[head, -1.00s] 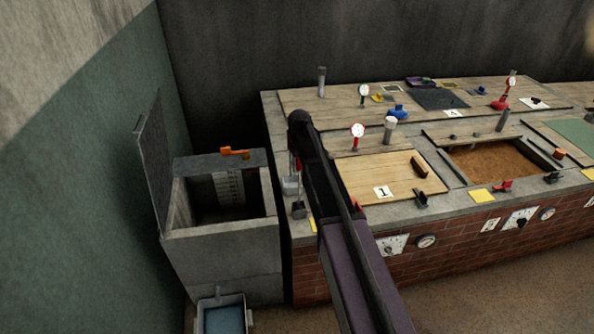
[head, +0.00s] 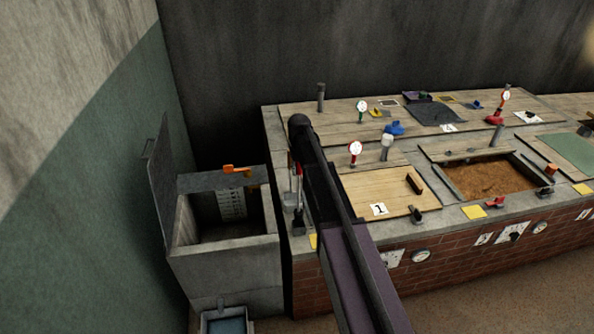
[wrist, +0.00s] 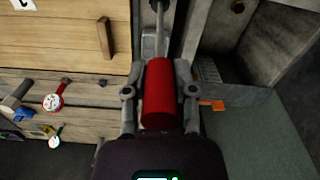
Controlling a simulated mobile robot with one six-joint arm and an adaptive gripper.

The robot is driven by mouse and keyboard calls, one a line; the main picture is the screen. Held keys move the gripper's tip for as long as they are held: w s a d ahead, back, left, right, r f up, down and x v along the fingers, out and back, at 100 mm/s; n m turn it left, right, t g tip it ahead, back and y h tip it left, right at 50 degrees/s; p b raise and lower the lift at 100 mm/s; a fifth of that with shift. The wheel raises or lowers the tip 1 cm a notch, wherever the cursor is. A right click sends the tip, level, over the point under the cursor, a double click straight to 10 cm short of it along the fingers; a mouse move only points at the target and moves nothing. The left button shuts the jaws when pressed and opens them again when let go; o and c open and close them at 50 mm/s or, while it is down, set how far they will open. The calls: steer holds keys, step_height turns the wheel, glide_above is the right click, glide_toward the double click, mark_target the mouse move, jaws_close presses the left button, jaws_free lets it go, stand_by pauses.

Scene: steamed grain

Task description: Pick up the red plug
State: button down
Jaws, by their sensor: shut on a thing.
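The red plug shows as a red cylinder (wrist: 159,95) in the middle of the wrist view, with a thin pale rod running from its far end toward the top edge. My gripper (wrist: 158,78) is shut on it, one finger against each side. In the head view my arm covers most of the gripper. Small bits of red and a thin pale rod (head: 299,185) show just left of the arm, above the left end of the counter. I cannot tell whether the rod's far end touches anything.
An open concrete tank (head: 222,260) with a raised lid (head: 160,190) stands left of the brick counter (head: 470,246). An orange handle (head: 236,170) sits on its rear edge. A wooden lid marked 1 (head: 385,190) lies right of my arm.

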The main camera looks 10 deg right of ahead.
steer(key=shift+r+p, duration=0.4)
steer(key=shift+r, duration=0.3)
steer(key=shift+r+p, duration=0.85)
steer(key=shift+p, duration=0.05)
steer(key=shift+r, duration=0.15)
steer(key=shift+r+p, duration=1.95)
steer(key=shift+p, duration=0.15)
steer(key=shift+f, duration=0.15)
